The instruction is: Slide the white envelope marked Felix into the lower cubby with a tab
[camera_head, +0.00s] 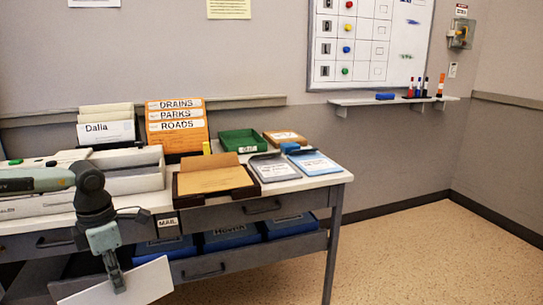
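My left gripper (117,284) comes in from the left and points down in front of the desk. It is shut on a plain white envelope (149,282), which is tilted and sits low in the picture, in front of the lower shelf. No name can be read on its visible face. I cannot make out a cubby with a tab for certain. Blue bins with labels (230,235) stand on the shelf under the desk top, and one label is only partly readable. My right gripper is out of view.
The desk carries a brown tray with a tan envelope (213,180), an orange file rack (178,127), a green tray (243,140), clipboards (313,163) and a white box (135,180) behind my arm. Grey drawers (262,207) run below the top. The floor at right is clear.

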